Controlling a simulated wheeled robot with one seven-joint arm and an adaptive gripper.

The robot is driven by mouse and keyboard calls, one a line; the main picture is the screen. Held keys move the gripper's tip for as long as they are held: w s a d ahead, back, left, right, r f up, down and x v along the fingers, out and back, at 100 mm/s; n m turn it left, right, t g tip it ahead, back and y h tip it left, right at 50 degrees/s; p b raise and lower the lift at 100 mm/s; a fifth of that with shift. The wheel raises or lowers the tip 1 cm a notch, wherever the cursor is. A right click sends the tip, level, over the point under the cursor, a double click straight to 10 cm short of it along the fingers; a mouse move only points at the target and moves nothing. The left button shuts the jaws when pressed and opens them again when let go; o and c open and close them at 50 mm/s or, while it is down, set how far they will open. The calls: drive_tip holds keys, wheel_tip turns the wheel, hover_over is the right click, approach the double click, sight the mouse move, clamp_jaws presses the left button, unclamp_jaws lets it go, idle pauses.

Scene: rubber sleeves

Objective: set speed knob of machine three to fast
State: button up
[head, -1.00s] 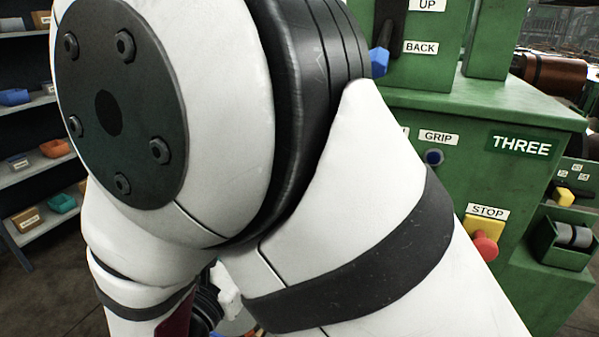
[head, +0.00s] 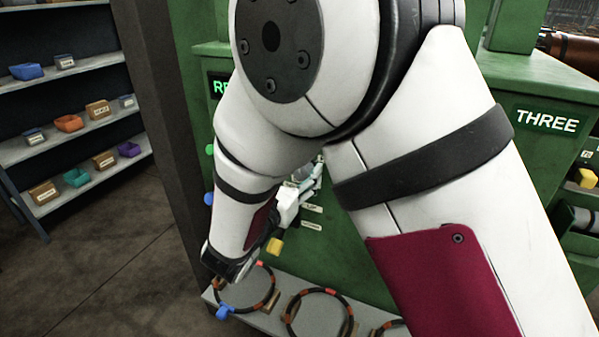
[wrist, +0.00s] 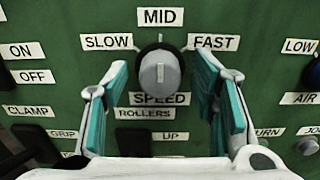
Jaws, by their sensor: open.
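Machine three (head: 545,90) is the green cabinet with the THREE sign in the head view. Its speed knob (wrist: 160,75) is a grey round knob on a dark base, in the middle of the wrist view. The knob's pale mark points up at the MID label (wrist: 160,17). The SLOW label (wrist: 106,41) is at its upper left and the FAST label (wrist: 214,42) at its upper right. My gripper (wrist: 162,72) is open, its teal-padded fingers on either side of the knob, with gaps visible. In the head view my gripper (head: 311,180) is at the panel; my arm hides the knob.
Other controls are close by: a dark switch (wrist: 38,143) at lower left and a grey knob (wrist: 306,146) at lower right. In the head view a ledge (head: 272,319) with several dark rings is below. A shelf of bins (head: 70,135) stands left, with clear floor between.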

drive_tip(key=c, duration=1.2)
drive_tip(key=shift+o, duration=0.2)
drive_tip(key=shift+m+b, duration=0.4)
drive_tip(key=shift+b, duration=0.05)
drive_tip(key=m+b, duration=0.1)
drive_tip(key=b, duration=0.1)
drive_tip(key=m+b, duration=0.1)
drive_tip(key=m, duration=0.1)
drive_tip(key=m+b, duration=0.1)
drive_tip(key=b, duration=0.1)
drive_tip(key=shift+d+f+m+b, duration=0.1)
drive_tip(key=shift+f+m+b, duration=0.15)
drive_tip(key=shift+m+b, duration=0.1)
drive_tip(key=m+b, duration=0.4)
drive_tip(key=b, duration=0.2)
drive_tip(key=shift+d+r+m, duration=0.1)
drive_tip(key=shift+m, duration=0.15)
drive_tip(key=o, duration=1.2)
drive_tip(key=shift+c, duration=0.2)
